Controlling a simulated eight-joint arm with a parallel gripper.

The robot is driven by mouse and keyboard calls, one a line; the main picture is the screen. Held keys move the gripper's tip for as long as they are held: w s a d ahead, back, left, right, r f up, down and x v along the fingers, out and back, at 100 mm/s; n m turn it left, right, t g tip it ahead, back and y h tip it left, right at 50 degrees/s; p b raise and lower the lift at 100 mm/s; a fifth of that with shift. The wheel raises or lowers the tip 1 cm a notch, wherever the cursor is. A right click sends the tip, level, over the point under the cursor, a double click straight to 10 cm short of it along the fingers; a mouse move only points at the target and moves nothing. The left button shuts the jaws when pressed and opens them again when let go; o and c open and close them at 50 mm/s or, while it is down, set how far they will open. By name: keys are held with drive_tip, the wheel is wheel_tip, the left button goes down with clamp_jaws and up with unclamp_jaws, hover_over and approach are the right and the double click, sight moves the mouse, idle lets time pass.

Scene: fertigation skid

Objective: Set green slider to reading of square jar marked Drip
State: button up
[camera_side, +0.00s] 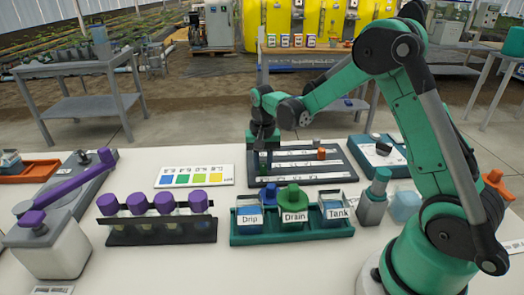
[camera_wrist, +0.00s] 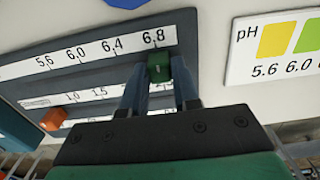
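The square jar marked Drip (camera_side: 249,217) stands at the left of a green rack in the side view and holds blue liquid. The pH colour card (camera_side: 193,176) lies left of the slider panel; its corner also shows in the wrist view (camera_wrist: 283,45). The green slider (camera_wrist: 158,68) is on the pH scale (camera_wrist: 95,47), just below the 6.8 mark at that scale's high end. My gripper (camera_wrist: 160,75) has a finger on each side of the green slider, with no clear gap. In the side view my gripper (camera_side: 263,150) is over the panel's left end.
The orange slider (camera_side: 321,153) sits on another scale of the panel (camera_side: 345,172). The Drain jar (camera_side: 294,208) with a green lid and the Tank jar (camera_side: 335,212) share the rack (camera_side: 290,239). A rack of purple-capped vials (camera_side: 160,232) stands left. Bare white table separates them.

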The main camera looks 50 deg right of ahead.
sight(261, 164)
drive_tip(key=o, duration=0.5)
drive_tip(key=shift+w+a, duration=0.1)
drive_tip(key=shift+w, duration=0.05)
drive_tip(key=shift+c, duration=0.2)
drive_tip(key=shift+r, duration=2.85)
drive_tip(key=shift+a+r, duration=0.25)
drive_tip(key=shift+r, duration=0.05)
drive_tip(key=s+a+r+n+t, duration=0.5)
drive_tip(key=s+a+n+t, duration=0.2)
drive_tip(key=s, duration=0.4)
drive_tip(key=shift+a+n, duration=0.85)
drive_tip(key=shift+n, duration=0.15)
